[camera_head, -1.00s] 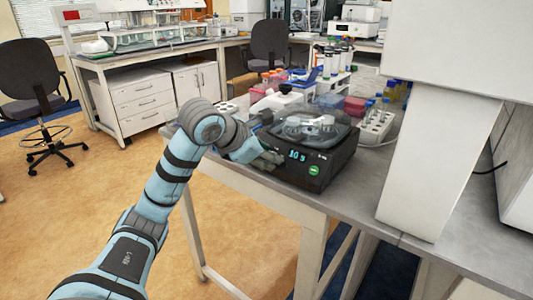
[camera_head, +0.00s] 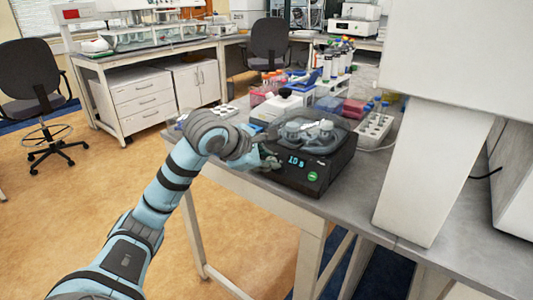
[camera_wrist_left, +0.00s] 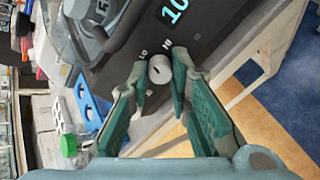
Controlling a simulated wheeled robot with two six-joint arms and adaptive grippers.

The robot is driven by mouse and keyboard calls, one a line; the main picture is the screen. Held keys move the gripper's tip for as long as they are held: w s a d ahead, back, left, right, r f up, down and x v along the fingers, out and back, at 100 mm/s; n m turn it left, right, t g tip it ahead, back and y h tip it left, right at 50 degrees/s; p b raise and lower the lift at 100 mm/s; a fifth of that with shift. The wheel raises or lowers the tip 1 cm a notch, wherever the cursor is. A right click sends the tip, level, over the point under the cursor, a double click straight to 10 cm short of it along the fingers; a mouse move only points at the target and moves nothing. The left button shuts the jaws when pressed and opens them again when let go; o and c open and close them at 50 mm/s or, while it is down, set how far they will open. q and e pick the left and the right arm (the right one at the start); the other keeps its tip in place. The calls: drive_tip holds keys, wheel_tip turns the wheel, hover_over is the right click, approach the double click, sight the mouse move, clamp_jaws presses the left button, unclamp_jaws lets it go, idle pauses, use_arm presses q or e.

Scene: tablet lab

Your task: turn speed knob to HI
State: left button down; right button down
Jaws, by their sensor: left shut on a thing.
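A black benchtop device (camera_head: 335,170) with a clear lid stands on the grey bench. Its front has a lit blue display (camera_head: 296,161) and a green button (camera_head: 313,177). My left gripper (camera_head: 270,161) is at the left end of this front panel. In the left wrist view, the gripper (camera_wrist_left: 160,72) has its two fingers on either side of the small grey speed knob (camera_wrist_left: 159,69), shut on it. The labels LO and HI show around the knob beyond the fingertips; a third label is partly hidden. A dark mark shows on the knob, but its exact direction is unclear.
A white rack with tubes (camera_head: 374,128) stands right of the device. A large white column (camera_head: 430,170) stands at the right. The floor in front is clear.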

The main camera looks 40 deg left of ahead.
use_arm(q)
drive_tip(key=shift+r+m+p, duration=0.1)
drive_tip(key=shift+m+p, duration=0.3)
drive_tip(key=shift+m, duration=1)
drive_tip(key=m+p, duration=0.1)
drive_tip(key=m, duration=0.2)
drive_tip(key=shift+d+m+y+p, duration=0.1)
drive_tip(key=shift+m+y+p, duration=0.25)
drive_tip(key=shift+m, duration=1.65)
use_arm(e)
drive_tip(key=shift+s+a+r, duration=0.1)
drive_tip(key=shift+s+r, duration=0.05)
drive_tip(key=shift+r, duration=0.55)
drive_tip(key=shift+s+a+r, duration=0.1)
drive_tip(key=shift+r, duration=0.6)
use_arm(q)
drive_tip(key=c, duration=1.5)
unclamp_jaws()
